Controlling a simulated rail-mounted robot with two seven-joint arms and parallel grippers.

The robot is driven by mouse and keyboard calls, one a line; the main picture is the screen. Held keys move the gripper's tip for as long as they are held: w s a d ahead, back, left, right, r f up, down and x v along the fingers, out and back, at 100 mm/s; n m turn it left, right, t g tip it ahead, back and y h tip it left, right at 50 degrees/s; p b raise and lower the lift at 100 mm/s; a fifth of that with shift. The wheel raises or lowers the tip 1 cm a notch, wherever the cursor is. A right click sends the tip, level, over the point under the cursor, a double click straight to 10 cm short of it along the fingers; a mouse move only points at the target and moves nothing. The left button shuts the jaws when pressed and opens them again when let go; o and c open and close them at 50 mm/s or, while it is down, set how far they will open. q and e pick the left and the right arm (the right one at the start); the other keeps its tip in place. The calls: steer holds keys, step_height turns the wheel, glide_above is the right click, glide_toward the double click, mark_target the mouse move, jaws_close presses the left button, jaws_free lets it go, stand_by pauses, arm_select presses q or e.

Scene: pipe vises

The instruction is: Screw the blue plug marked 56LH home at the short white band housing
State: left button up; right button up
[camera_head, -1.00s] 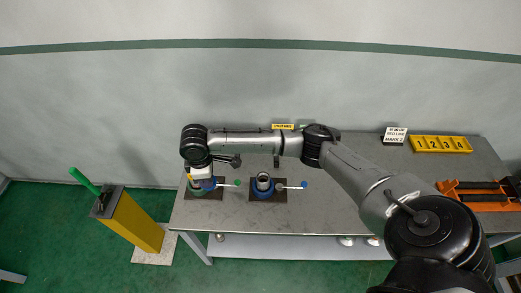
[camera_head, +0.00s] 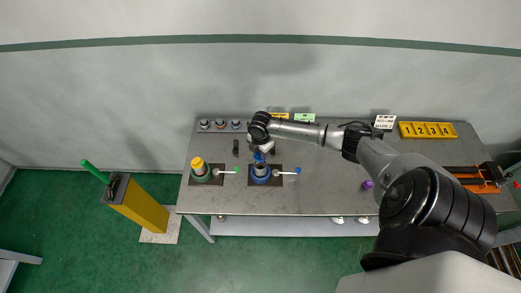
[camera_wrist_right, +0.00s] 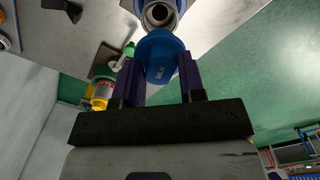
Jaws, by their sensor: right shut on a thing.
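My right gripper (camera_head: 262,154) is shut on a blue plug (camera_wrist_right: 160,56). The plug sits between purple fingers in the right wrist view, with a small marking on its side that I cannot read surely. It also shows in the head view (camera_head: 259,157), just above the right-hand vise. An open-topped grey metal housing (camera_wrist_right: 158,13) stands upright in that vise, ringed by a blue base (camera_head: 260,177). The plug appears apart from the housing, though it overlaps its near edge in the wrist view. No white band is clear on this housing. My left gripper is out of view.
A left-hand vise with a green ring holds a housing with a yellow top (camera_head: 198,164). Vise handles (camera_head: 226,171) stick out sideways. Several small round parts (camera_head: 220,124) stand at the table's back left. A purple part (camera_head: 367,184) lies right; a yellow numbered rack (camera_head: 427,130) stands behind.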

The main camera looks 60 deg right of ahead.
steer(key=shift+r, duration=0.1)
steer(key=shift+p, duration=0.35)
steer(key=shift+d+f+m, duration=0.1)
steer(key=shift+f+m, duration=0.1)
steer(key=shift+m, duration=0.1)
steer(key=shift+f+b, duration=1.05)
steer(key=shift+f, duration=0.75)
steer(key=shift+f, duration=0.1)
steer(key=shift+f, duration=0.65)
